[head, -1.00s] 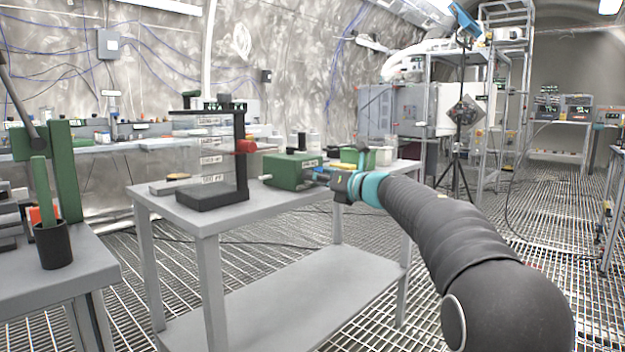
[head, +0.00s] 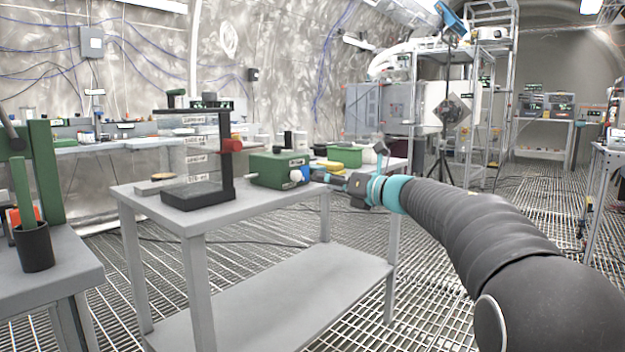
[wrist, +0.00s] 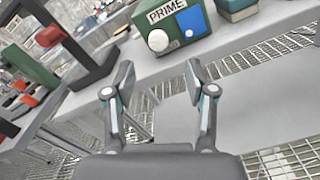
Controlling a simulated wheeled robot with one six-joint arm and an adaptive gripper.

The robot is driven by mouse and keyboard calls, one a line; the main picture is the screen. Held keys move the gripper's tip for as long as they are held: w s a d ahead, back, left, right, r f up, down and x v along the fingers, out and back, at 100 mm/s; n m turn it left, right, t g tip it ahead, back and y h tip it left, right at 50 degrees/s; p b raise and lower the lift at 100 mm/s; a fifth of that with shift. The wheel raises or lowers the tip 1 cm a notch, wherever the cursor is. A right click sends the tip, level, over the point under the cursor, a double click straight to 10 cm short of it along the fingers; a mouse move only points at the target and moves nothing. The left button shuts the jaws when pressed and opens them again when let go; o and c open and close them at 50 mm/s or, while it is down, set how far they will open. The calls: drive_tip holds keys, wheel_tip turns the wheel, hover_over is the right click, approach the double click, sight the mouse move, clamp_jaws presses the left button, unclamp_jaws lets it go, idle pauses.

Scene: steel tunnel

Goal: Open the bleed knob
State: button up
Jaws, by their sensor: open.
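A green box (wrist: 178,22) marked PRIME stands on a grey table, with a round white knob (wrist: 158,40) on its front and a blue patch (wrist: 190,20) to the right of it. The knob may be the bleed knob; no label confirms it. In the head view, the green box (head: 278,168) sits near the table's far right end, its white knob (head: 296,176) facing my gripper (head: 328,179). In the wrist view, my gripper (wrist: 159,76) is open and empty, its fingers spread apart, short of the knob and not touching it.
A black stand with a red clamp (head: 231,145) rises on the grey table (head: 185,212), left of the box. A yellow item (head: 328,165) and a green bin (head: 350,153) stand behind the gripper. A black cup (head: 35,247) is on the left table.

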drive_tip(key=shift+v, duration=2.1)
